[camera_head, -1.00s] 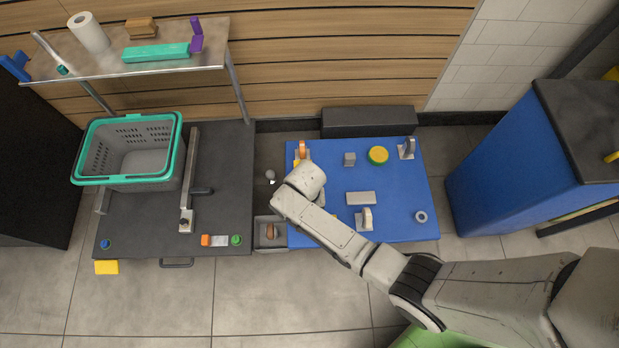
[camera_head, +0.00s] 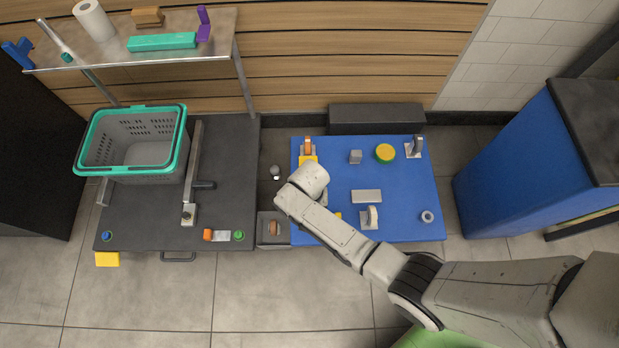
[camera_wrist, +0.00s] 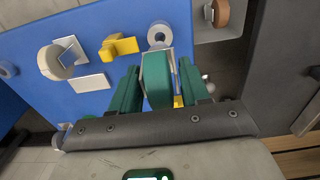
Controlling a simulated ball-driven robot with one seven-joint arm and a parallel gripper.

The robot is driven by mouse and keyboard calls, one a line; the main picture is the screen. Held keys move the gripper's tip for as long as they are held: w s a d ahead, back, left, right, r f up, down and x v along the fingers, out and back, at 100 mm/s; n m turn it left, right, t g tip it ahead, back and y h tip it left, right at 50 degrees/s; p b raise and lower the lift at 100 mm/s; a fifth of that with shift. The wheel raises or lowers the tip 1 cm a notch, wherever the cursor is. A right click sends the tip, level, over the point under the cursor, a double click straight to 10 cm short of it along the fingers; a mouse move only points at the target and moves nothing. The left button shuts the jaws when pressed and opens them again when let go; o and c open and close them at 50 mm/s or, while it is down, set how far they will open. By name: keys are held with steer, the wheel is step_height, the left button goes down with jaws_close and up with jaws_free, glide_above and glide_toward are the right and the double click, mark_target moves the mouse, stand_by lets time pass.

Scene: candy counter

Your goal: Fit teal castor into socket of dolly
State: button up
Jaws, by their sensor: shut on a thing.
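My gripper (camera_wrist: 157,90) has dark green fingers and is shut on a green piece, likely the teal castor (camera_wrist: 157,72), in the wrist view. A pale plate edge shows behind it. In the head view my wrist hides the fingers and this piece above the left part of the blue mat (camera_head: 400,185). A grey frame (camera_head: 193,150) with a dark peg and a pale plate (camera_head: 188,214) stands beside the basket on the dark counter (camera_head: 225,150). It may be the dolly; I cannot make out its socket.
The basket (camera_head: 180,145) has a teal rim. A white castor (camera_head: 372,217), grey block (camera_head: 355,157), yellow-green disc (camera_head: 385,152) and orange-wheeled piece (camera_head: 307,146) lie on the mat. A brown-wheeled piece (camera_wrist: 222,12) sits in a grey tray.

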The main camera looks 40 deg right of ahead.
steer(key=shift+f+b, duration=0.9)
steer(key=shift+f, duration=0.55)
steer(key=shift+f+b, duration=1.6)
steer(key=shift+f, duration=0.75)
stand_by(1.0)
steer(key=o, duration=1.2)
step_height(320, 180, up, 11)
steer(key=p, duration=0.5)
steer(key=shift+f, duration=0.1)
